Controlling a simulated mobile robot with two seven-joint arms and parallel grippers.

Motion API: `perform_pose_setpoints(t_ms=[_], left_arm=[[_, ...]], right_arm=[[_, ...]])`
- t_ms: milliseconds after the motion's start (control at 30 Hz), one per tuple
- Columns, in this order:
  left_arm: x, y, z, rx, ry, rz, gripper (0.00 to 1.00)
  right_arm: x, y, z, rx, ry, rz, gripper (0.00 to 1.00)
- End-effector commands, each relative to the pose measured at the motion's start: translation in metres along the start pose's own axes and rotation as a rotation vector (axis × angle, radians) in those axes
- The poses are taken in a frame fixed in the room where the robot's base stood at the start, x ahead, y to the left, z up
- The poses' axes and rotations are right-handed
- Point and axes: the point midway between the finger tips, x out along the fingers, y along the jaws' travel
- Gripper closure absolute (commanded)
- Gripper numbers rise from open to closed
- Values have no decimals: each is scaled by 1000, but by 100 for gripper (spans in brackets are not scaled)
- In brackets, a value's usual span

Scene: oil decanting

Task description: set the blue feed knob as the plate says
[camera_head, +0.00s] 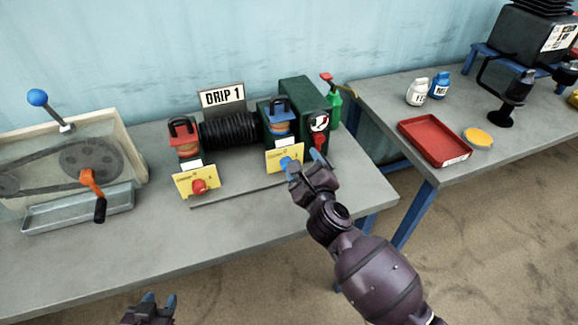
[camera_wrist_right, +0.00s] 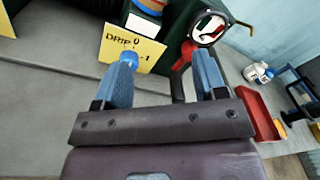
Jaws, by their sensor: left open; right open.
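The blue feed knob (camera_head: 286,162) sits on a yellow plate (camera_head: 272,165) below a padlocked blue-topped unit. In the right wrist view the knob (camera_wrist_right: 129,58) shows just behind the tip of the left finger; I cannot tell whether they touch. The yellow plate (camera_wrist_right: 117,42) there reads "DRIP", with "0" and "1" marks, partly covered. My left gripper (camera_head: 151,306) is open at the bottom edge.
A red knob (camera_head: 199,186) on another yellow plate is at left, with a black bellows (camera_head: 228,131) between the units. A gauge (camera_head: 319,123) and red valve stand right of the blue knob. A crank machine (camera_head: 85,165) is far left. A red tray (camera_head: 434,140) lies on the right table.

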Motion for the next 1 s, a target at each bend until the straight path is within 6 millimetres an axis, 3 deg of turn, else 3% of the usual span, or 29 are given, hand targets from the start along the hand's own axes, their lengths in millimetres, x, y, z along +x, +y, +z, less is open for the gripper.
perform_pose_setpoints(t_ms=[233,533,1000], left_arm=[[0,0,2,0,-4,0,57],[0,0,3,0,-2,0,57],[7,2,15,0,-8,2,57]], right_arm=[[0,33,-27,344,216,122,35],[1,48,-40,465,309,163,35],[65,64,-58,463,309,162,35]])
